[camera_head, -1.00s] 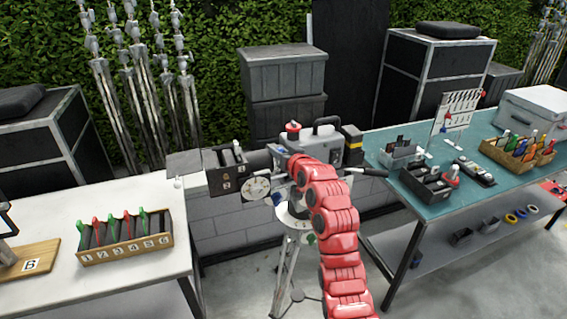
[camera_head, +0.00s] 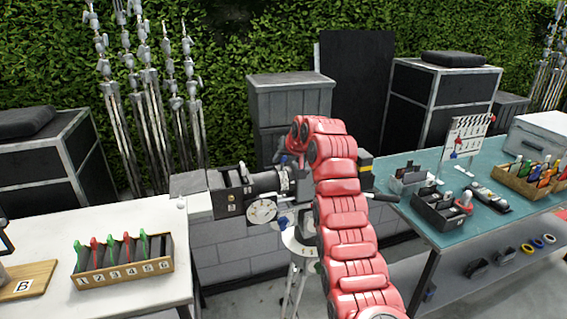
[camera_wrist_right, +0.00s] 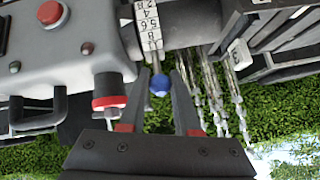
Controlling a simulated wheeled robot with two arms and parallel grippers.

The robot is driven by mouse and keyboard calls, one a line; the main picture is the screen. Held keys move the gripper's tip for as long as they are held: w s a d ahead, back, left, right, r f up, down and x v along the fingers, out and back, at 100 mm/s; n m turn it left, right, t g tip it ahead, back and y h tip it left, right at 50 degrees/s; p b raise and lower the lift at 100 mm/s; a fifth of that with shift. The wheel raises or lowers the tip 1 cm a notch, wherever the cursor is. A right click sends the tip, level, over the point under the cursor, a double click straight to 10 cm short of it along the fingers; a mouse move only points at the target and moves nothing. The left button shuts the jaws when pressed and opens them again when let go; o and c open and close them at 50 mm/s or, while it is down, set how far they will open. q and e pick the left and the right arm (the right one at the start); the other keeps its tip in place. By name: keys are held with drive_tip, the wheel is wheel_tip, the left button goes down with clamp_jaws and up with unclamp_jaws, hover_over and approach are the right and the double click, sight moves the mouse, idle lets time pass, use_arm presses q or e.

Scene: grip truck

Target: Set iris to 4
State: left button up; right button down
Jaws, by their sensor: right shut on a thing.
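The film camera stands on a tripod (camera_head: 297,275), its lens (camera_head: 268,182) pointing left into a black matte box (camera_head: 231,192). In the right wrist view the lens has a white number scale (camera_wrist_right: 147,25) and a lever with a blue knob (camera_wrist_right: 159,84). The scale appears upside down; 4 and 8 are readable, but the set value is unclear. My right gripper (camera_wrist_right: 161,76) is shut on the blue-knobbed lever, which is between its fingers. In the head view my right arm reaches over the camera body and hides much of it. My left gripper is not in view.
A red button (camera_wrist_right: 50,12) and red-ringed knob (camera_wrist_right: 109,101) are on the camera body beside the fingers. A white table (camera_head: 120,297) with a numbered rack (camera_head: 123,272) is at left. A teal table (camera_head: 400,165) with trays is at right.

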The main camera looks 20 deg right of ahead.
drive_tip(key=shift+w+r, duration=0.1)
drive_tip(key=shift+w, duration=0.05)
idle(0.4)
drive_tip(key=c, duration=0.6)
unclamp_jaws()
drive_tip(key=b+v, duration=0.7)
drive_tip(key=v, duration=1)
drive_tip(key=shift+r, duration=0.2)
